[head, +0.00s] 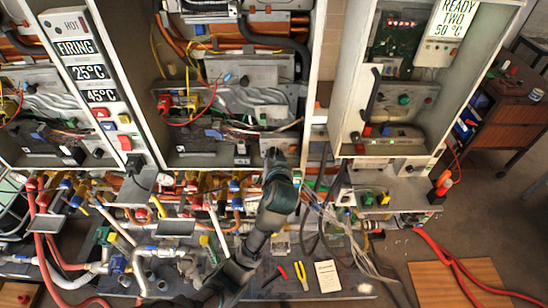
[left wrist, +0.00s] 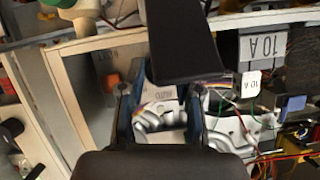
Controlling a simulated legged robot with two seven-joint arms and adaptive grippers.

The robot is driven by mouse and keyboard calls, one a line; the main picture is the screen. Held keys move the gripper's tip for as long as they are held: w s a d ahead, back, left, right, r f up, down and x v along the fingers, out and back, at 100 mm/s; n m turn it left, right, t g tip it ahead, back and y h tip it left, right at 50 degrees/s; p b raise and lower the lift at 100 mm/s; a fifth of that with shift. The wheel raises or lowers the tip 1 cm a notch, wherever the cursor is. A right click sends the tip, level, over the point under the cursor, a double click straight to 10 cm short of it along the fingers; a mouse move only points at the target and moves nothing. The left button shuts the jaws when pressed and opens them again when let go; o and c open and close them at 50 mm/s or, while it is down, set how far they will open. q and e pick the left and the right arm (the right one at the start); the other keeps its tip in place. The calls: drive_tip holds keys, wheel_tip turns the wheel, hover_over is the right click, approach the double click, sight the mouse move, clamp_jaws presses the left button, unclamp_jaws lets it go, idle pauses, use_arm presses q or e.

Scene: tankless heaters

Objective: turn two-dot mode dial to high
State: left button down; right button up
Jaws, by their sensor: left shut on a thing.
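My left arm reaches up from the bottom middle of the head view. Its left gripper (head: 273,158) is at the lower front edge of the middle heater cabinet. In the left wrist view the two fingers of the left gripper (left wrist: 158,112) stand around a pale part with a label that seems to read AUTO. The gripper is shut on the mode dial, which is mostly hidden by the fingers and a dark shape above them. I cannot make out its two dots or its pointer. My right gripper is not in view.
The left cabinet panel reads FIRING (head: 76,48). Pipes and valves crowd the space below. Pliers (head: 301,275) and a paper note (head: 327,276) lie below. A grey 10 A block (left wrist: 262,48) shows in the left wrist view.

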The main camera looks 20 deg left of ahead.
use_arm(q)
drive_tip(key=m+y, duration=0.2)
drive_tip(key=m, duration=0.1)
drive_tip(key=shift+d+f, duration=0.15)
drive_tip(key=shift+f, duration=0.2)
drive_tip(key=shift+m, duration=0.3)
drive_tip(key=c, duration=1.1)
unclamp_jaws()
drive_tip(key=shift+w, duration=0.2)
drive_tip(key=shift+s+d+r, duration=0.25)
drive_tip(key=shift+s, duration=0.1)
drive_tip(key=v, duration=1.1)
drive_tip(key=shift+d+f, duration=0.2)
drive_tip(key=shift+w, duration=0.1)
